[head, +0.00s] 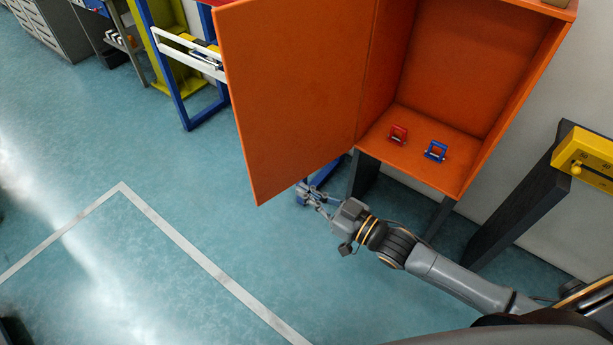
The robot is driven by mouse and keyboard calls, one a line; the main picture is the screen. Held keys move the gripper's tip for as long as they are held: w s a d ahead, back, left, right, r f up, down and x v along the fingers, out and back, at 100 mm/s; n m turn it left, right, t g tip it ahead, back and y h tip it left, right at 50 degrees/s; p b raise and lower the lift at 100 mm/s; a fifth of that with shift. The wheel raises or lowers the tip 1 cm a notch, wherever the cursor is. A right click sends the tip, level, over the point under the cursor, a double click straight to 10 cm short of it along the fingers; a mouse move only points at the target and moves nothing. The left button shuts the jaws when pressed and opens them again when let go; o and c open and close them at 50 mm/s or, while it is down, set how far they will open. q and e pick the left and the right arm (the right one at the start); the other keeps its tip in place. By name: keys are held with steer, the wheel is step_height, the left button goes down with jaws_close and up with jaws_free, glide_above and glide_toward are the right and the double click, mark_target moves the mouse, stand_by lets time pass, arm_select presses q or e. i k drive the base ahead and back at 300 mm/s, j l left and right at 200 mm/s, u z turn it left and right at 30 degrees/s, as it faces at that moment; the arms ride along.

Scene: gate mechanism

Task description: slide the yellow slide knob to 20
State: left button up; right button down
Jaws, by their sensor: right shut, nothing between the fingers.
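The yellow slide panel (600,158) is at the right edge of the head view, mounted on a dark post and cut off by the picture edge. A small round yellow knob (576,170) sits at its left end. Dark marks show on the panel, too small to read. My right gripper (308,192) is shut and empty, beside the lower edge of the orange door, well to the left of the knob. My left gripper is not in view.
An orange cabinet (480,170) stands between gripper and panel, its door (295,90) wide open. A red bracket (398,134) and a blue bracket (435,151) sit inside. A blue frame (186,110) stands at upper left.

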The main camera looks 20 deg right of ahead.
mark_target(576, 170)
steer(key=z, duration=1.45)
